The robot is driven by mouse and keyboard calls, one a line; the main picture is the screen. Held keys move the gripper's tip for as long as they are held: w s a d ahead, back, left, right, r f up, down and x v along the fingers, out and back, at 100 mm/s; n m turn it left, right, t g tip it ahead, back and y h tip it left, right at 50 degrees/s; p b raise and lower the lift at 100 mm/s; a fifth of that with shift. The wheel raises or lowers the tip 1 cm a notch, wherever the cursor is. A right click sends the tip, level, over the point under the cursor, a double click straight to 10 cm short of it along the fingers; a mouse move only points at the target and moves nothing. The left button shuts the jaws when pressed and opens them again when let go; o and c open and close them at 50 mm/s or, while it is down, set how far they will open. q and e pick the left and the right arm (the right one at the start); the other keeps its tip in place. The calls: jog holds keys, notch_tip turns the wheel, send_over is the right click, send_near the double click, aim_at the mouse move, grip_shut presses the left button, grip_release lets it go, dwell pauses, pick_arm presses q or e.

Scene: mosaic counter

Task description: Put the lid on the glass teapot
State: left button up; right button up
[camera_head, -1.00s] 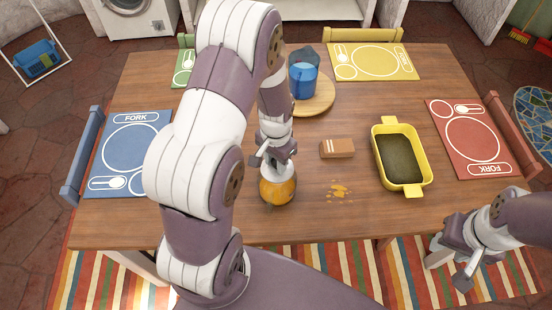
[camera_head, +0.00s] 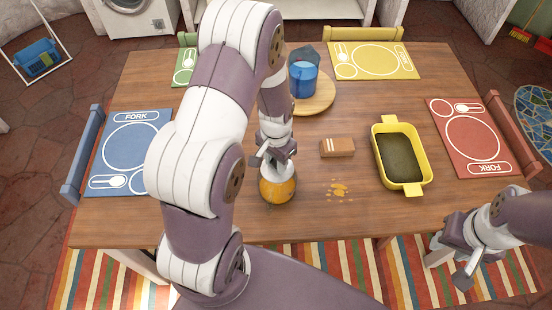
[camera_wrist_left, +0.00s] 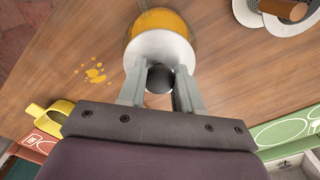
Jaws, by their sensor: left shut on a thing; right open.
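The glass teapot (camera_head: 278,190), with orange contents, stands near the front middle of the table. My left gripper (camera_head: 276,156) is right above it, pointing down. It is shut on the dark knob (camera_wrist_left: 160,80) of the pale round lid (camera_wrist_left: 160,47). In the left wrist view the lid overlaps the orange teapot (camera_wrist_left: 160,20). In the head view the lid (camera_head: 277,169) is at the teapot's top; I cannot tell whether it is fully seated. My right gripper (camera_head: 452,262) is open and empty, off the table's front right edge.
A brown block (camera_head: 337,148), orange spill spots (camera_head: 339,189) and a yellow baking dish (camera_head: 402,184) lie right of the teapot. A blue jug (camera_head: 303,78) stands on a round wooden board (camera_head: 319,102) behind. Blue (camera_head: 128,150), yellow (camera_head: 372,61) and red (camera_head: 470,140) placemats line the edges.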

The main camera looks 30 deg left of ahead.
pick_arm(q)
jog(key=shift+f, duration=0.25)
dwell(0.5)
jog(key=o, duration=1.6)
jog(key=shift+r, duration=0.15)
notch_tip(320, 180, up, 7)
jog(key=p, duration=0.6)
jog(key=shift+p, duration=0.4)
